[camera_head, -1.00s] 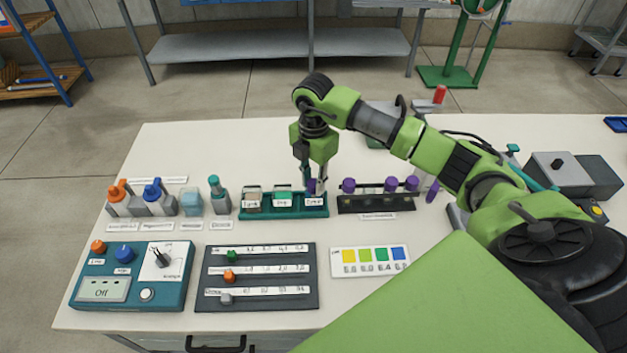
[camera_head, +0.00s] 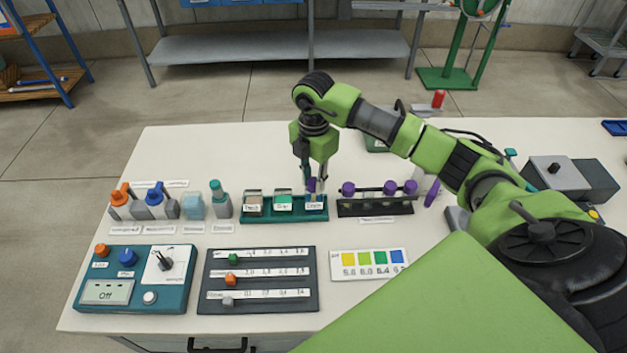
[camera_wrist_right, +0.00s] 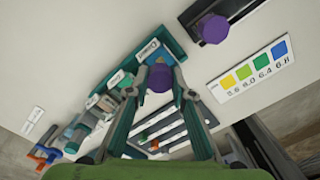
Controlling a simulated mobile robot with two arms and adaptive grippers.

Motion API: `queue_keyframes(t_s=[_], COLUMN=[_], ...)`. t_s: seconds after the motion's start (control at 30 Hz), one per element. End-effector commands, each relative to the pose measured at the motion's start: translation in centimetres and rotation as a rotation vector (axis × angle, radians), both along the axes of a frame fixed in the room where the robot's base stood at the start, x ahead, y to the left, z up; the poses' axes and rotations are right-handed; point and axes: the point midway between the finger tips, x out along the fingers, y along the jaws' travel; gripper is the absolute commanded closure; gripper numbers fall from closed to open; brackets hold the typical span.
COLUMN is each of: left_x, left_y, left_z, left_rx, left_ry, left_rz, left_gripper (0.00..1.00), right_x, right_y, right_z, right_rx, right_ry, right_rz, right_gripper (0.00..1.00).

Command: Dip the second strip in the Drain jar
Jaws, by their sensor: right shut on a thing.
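My right gripper (camera_head: 314,186) is shut on a purple-topped strip (camera_head: 312,185), above the right end of the teal jar rack (camera_head: 262,220). The purple top also shows between the fingertips in the right wrist view (camera_wrist_right: 160,78). The rack holds three labelled jars. The rightmost, whose small label seems to read Drain (camera_head: 314,204), is right under the gripper. The strip's lower end is hidden, so I cannot tell how deep it sits in that jar. My left gripper is not in view.
A dark rack (camera_head: 375,207) with several purple-topped strips stands just right of the jars. A colour chart (camera_head: 369,265), a slider board (camera_head: 258,280) and a teal meter (camera_head: 133,280) lie in front. Bottles and valves stand left. The table behind the jars is clear.

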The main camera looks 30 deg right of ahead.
Motion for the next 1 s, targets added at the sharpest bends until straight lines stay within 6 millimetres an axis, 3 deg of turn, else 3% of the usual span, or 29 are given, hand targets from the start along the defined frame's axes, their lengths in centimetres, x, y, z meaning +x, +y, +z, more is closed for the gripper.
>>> queue_keyframes(t_s=[0.7, 1.0], left_x=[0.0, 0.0], left_y=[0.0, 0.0], left_z=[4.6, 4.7], left_rx=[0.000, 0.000], left_ry=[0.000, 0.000], left_rz=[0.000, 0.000], left_gripper=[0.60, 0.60], right_x=[0.0, 0.0], right_y=[0.0, 0.0], right_z=[6.1, 6.3], right_rx=[-0.001, 0.000], right_ry=[-0.001, 0.000], right_rz=[0.000, 0.000], right_gripper=[0.89, 0.89])
